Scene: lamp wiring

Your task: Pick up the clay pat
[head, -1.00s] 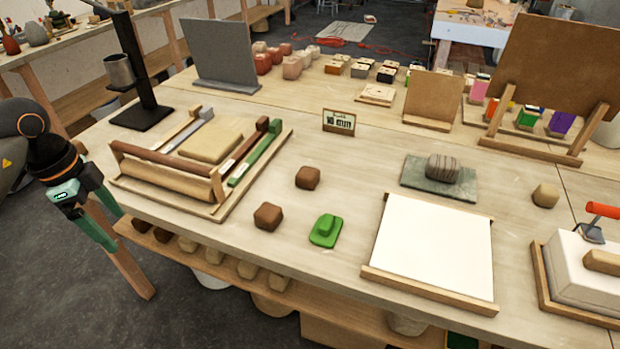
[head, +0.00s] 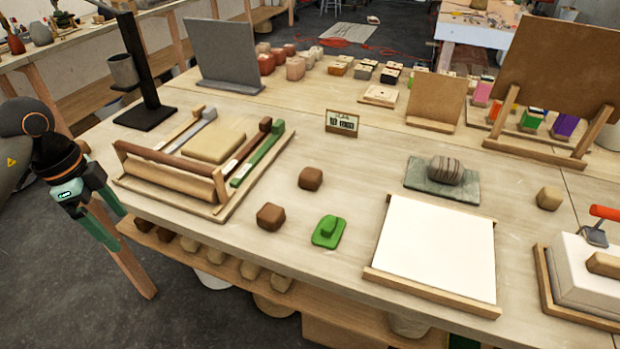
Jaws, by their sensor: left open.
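A flat tan clay pat (head: 213,143) lies on the wooden rolling board (head: 148,190) at the left of the table, behind the roller. Two brown clay lumps (head: 270,217) (head: 310,179) sit on the bare tabletop right of the board. A striped rounded clay lump (head: 446,170) rests on a grey-green slab further right. A small tan lump (head: 549,198) sits near the right side. My left gripper (head: 118,230) is open and empty, pointing down off the table's left front edge, well apart from all the clay. My right gripper is not seen.
A wooden roller (head: 170,176) and coloured-handled tools flank the tan pat. A black stand (head: 146,115) with a cup rises behind. A green stamp-like piece (head: 328,232) and a white sheet board (head: 435,248) lie at front. Bare tabletop lies around the brown lumps.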

